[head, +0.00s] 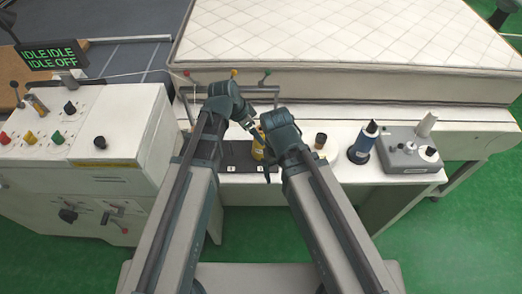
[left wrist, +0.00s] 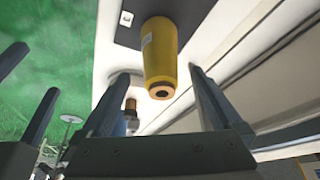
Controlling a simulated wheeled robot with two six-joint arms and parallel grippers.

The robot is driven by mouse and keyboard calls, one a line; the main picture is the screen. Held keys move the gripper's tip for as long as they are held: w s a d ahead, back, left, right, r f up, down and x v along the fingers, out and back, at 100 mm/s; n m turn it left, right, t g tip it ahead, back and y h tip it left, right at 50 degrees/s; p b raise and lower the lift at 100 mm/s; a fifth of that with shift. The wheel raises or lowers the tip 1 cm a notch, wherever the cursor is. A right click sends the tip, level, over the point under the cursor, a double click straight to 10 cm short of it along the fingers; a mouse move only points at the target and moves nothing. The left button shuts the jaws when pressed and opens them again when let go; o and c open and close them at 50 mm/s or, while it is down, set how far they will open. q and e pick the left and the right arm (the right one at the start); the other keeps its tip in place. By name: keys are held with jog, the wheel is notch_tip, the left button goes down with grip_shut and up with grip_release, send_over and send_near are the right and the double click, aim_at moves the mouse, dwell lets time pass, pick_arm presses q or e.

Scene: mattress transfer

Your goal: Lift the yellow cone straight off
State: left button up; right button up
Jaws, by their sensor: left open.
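The yellow cone (head: 258,147) stands on a dark plate (head: 236,155) on the machine's front ledge, largely hidden between my arms in the head view. In the left wrist view, the yellow cone (left wrist: 160,55) shows whole, with its narrow brown-rimmed end towards the camera and a small white label on its side. My left gripper (head: 251,127) is open and close to the cone. Its fingers (left wrist: 157,80) appear on either side of the cone's narrow end, with no visible contact. My right gripper (head: 267,168) is beside the cone; its jaws are not clear.
A brown-topped piece (head: 320,140), a dark blue bottle (head: 363,142) and a grey box with knobs (head: 407,150) stand to the right. A control cabinet (head: 85,140) is at the left. A quilted mattress (head: 350,35) lies behind, beyond small coloured levers (head: 234,74).

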pick_arm(q)
jog(key=shift+b+x, duration=0.45)
jog(key=shift+x, duration=0.6)
pick_arm(e)
jog(key=shift+f, duration=0.95)
pick_arm(q)
jog(key=b+x, duration=0.5)
jog(key=shift+a+f, duration=0.1)
jog(key=shift+f, duration=0.1)
jog(key=shift+r, duration=0.1)
pick_arm(e)
notch_tip(320, 180, down, 5)
jog(key=shift+r, duration=0.1)
pick_arm(q)
grip_shut()
